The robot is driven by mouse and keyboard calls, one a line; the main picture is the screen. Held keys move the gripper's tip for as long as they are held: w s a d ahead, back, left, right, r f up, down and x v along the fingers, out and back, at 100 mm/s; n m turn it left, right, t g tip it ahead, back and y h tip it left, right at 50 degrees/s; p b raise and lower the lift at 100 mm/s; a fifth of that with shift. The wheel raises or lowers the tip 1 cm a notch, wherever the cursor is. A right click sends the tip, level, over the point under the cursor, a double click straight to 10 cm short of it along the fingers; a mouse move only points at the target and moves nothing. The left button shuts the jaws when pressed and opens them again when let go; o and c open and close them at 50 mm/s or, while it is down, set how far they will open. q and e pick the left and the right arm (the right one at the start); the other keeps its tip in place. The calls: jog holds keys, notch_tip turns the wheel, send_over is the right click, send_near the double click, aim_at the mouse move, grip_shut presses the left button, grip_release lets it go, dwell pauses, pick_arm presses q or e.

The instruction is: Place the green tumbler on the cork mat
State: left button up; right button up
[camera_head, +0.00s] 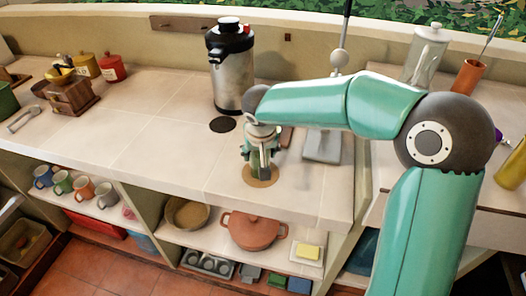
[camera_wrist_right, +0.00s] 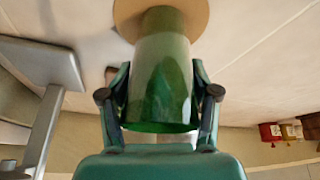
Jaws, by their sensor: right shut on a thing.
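The green tumbler (camera_wrist_right: 162,80) fills the middle of the right wrist view, with its far end over the round cork mat (camera_wrist_right: 198,12). My right gripper (camera_wrist_right: 158,92) is shut on it, one finger on each side. In the head view my right gripper (camera_head: 259,158) points down over the cork mat (camera_head: 262,182) near the counter's front edge. There the tumbler is mostly hidden by the fingers. I cannot tell whether its base touches the mat. My left gripper is not in view.
A steel airpot (camera_head: 231,75) stands behind the gripper, with a dark round mat (camera_head: 222,125) in front of it. A grey stand (camera_head: 323,146) is close on the right. The counter left of the mat is clear. Shelves below hold a terracotta pot (camera_head: 254,231) and mugs.

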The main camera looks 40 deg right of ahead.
jog(key=shift+f, duration=0.1)
jog(key=o, duration=1.7)
jog(key=v, duration=1.2)
